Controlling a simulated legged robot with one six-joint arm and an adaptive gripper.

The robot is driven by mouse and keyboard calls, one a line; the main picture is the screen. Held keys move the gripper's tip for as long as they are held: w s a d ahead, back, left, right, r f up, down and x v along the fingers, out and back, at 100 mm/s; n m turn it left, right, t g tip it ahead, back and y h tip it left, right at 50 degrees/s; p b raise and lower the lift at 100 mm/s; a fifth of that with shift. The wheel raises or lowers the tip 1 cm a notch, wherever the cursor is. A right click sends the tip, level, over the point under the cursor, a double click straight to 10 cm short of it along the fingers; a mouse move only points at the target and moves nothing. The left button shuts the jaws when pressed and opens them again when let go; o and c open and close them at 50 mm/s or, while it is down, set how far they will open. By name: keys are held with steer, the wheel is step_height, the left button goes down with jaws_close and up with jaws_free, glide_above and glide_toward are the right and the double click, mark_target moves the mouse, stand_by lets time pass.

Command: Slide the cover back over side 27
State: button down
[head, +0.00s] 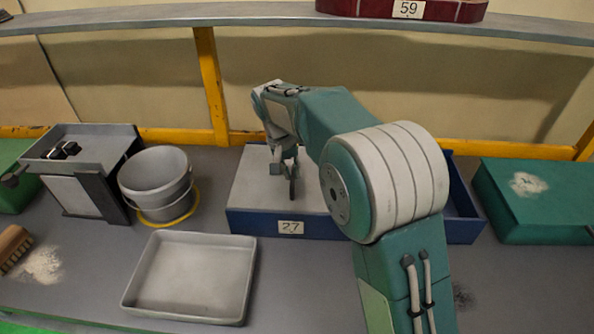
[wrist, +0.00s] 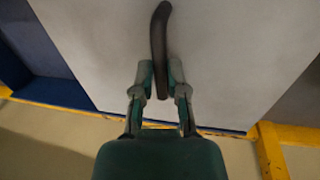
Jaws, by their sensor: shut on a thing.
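A long blue box (head: 258,222) stands on the bench, with a label 27 (head: 290,228) on the front of its left part. A flat grey cover (head: 252,182) lies over this left part. A dark curved handle (head: 292,187) stands up from the cover. My gripper (head: 284,160) is at the handle. In the wrist view my gripper (wrist: 161,76) has its fingers on both sides of the handle (wrist: 159,38) and is shut on it, above the grey cover (wrist: 225,60). The box's right end (head: 463,212) is uncovered. My arm hides the box's middle and any label there.
A grey bucket (head: 155,178) and an empty grey tray (head: 190,278) are left of and in front of the box. A green box (head: 535,200) stands to the right. A shelf (head: 220,14) with a red case (head: 400,9) labelled 59 runs above the back.

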steer(key=shift+s+f, duration=0.15)
steer(key=shift+f, duration=0.1)
steer(key=c, duration=0.7)
jaws_free()
steer(key=shift+a, duration=0.3)
steer(key=shift+r, duration=0.1)
steer(key=shift+d+r, duration=0.1)
steer(key=shift+r, duration=0.1)
steer(key=shift+w+a+r, duration=0.1)
steer(key=shift+a+r, duration=0.35)
steer(key=shift+r, duration=1.4)
steer(key=shift+w+a+r, duration=0.1)
steer(key=shift+a+r, duration=0.35)
steer(key=shift+r, duration=1.45)
steer(key=shift+a+r, duration=0.45)
steer(key=shift+r, duration=1.4)
